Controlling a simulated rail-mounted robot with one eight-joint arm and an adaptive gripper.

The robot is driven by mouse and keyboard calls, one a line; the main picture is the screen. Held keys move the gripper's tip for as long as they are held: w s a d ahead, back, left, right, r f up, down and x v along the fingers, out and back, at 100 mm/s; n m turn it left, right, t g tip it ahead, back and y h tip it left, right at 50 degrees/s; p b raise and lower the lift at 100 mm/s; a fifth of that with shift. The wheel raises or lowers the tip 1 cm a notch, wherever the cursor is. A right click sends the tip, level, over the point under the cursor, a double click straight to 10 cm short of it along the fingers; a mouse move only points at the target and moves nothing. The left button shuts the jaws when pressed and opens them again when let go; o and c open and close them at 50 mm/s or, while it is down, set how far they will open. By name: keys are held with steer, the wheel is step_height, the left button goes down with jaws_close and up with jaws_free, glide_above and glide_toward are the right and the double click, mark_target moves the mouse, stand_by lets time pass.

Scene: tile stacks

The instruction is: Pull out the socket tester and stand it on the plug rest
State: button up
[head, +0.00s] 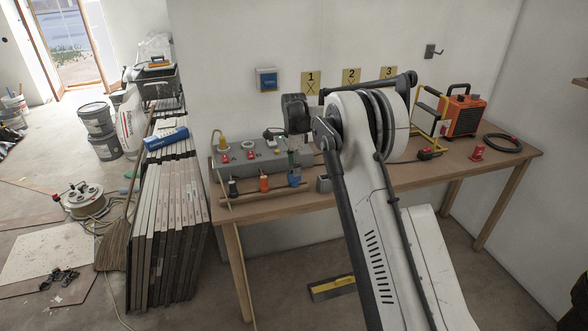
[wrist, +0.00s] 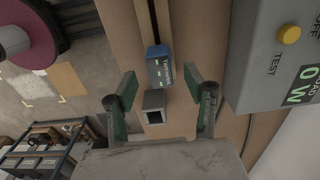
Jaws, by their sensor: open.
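In the wrist view the blue socket tester (wrist: 158,66), with pale lettering and small green lights, is at the end of a wooden strip (wrist: 162,18). My gripper (wrist: 165,88) is open, its green-padded fingers wide apart and nothing between them touching the tester. I cannot tell how the tester is seated.
A grey socket panel (head: 243,174) stands behind the rest; its test knob (wrist: 289,34) shows at the right in the wrist view. An orange heater (head: 466,116) and black cable ring (head: 503,143) are further right.

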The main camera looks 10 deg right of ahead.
steer(key=shift+r+p, duration=0.4)
steer(key=shift+r, duration=1.2)
steer(key=shift+r, duration=0.1)
step_height(320, 180, up, 11)
steer(key=s+r+n+t, duration=0.2)
steer(key=s+r+n, duration=0.2)
steer(key=s+r, duration=0.6)
steer(key=s+r+n+t, duration=0.2)
steer(key=s+r+n, duration=0.3)
steer(key=s, duration=0.9)
steer(key=s+f+n+t, duration=0.1)
steer(key=s+f+n, duration=0.3)
steer(key=s, duration=1)
steer(key=s+f+n+t, duration=0.2)
steer(key=s+f+n, duration=0.2)
steer(key=s, duration=1)
steer(key=shift+s+f, duration=0.3)
steer(key=shift+f, duration=0.65)
steer(key=shift+c, duration=0.2)
